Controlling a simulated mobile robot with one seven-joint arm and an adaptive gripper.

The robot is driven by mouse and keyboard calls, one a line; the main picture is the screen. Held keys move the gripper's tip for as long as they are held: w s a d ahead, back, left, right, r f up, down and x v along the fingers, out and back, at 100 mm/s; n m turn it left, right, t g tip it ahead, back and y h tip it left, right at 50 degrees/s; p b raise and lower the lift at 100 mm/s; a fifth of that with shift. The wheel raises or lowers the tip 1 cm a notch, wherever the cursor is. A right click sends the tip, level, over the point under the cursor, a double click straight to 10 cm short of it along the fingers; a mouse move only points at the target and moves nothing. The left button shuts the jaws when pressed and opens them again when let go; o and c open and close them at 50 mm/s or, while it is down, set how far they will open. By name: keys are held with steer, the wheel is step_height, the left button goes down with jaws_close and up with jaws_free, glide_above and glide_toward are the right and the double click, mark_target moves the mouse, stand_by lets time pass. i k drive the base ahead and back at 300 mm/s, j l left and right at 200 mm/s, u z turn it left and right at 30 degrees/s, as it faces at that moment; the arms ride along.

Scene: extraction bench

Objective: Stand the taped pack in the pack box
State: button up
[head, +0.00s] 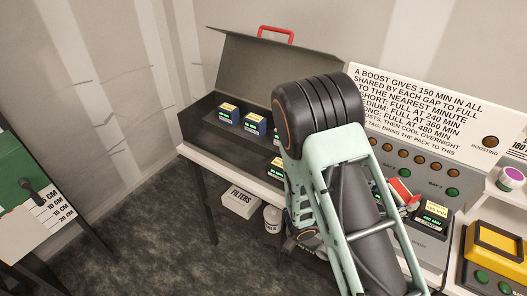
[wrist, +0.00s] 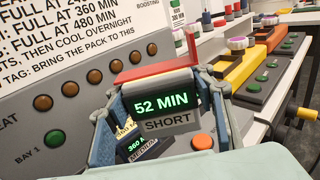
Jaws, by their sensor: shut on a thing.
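My gripper (wrist: 165,110) is shut on a dark pack (wrist: 168,122) whose green display reads 52 MIN above a grey SHORT label. The fingers press its two sides. A red bar (wrist: 155,72) shows just above the pack; I cannot tell whether it is tape or a separate part. In the head view my arm hides most of the gripper and pack, and the red bar (head: 400,191) shows beside the arm. The open dark box with a red handle (head: 205,104) stands at left on the bench. Several packs, including a blue one (head: 228,113), stand inside it.
A grey charger panel (wrist: 60,110) with brown and green lamps is close to my gripper. A MEDIUM pack (wrist: 145,147) is behind the held one. Another pack (head: 431,215) sits at the charger. A yellow device (head: 497,248) is at right. A FILTERS carton (head: 240,203) is below the bench.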

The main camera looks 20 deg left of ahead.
mark_target(228, 153)
steer(key=j+u, duration=0.6)
steer(key=u, duration=0.15)
steer(key=j+u, duration=0.35)
steer(key=i+j, duration=0.35)
steer(key=i+j+z, duration=0.1)
steer(key=z, duration=0.3)
steer(key=i+j+z, duration=0.1)
steer(key=z, duration=0.25)
